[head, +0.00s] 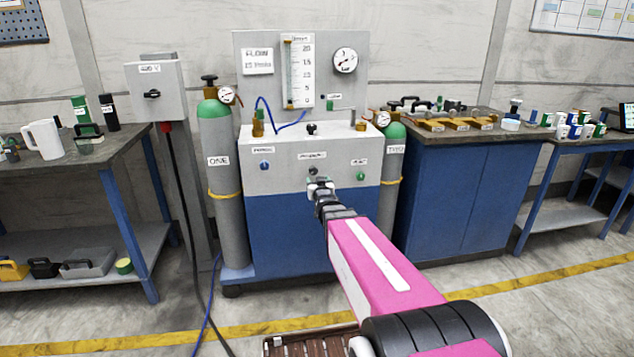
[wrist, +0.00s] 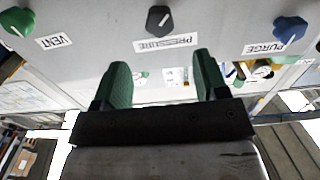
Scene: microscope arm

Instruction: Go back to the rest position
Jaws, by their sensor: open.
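My gripper (head: 320,187) is at the end of my outstretched pink arm, in front of the grey panel of the blue cabinet (head: 290,228). In the wrist view my gripper (wrist: 161,68) is open, its two green fingers apart with nothing between them. The dark PRESSURE knob (wrist: 158,19) is beyond the fingertips and apart from them. The green VENT knob (wrist: 17,21) and blue PURGE knob (wrist: 290,28) sit to either side. In the head view the blue knob (head: 265,165) and green knob (head: 360,176) flank my gripper.
Gas cylinders ONE (head: 219,180) and TWO (head: 391,165) stand beside the cabinet. A bench (head: 75,157) with a white jug (head: 43,139) is at left. A workbench (head: 460,190) with tools is at right. A dark cable and blue hose run down to the floor.

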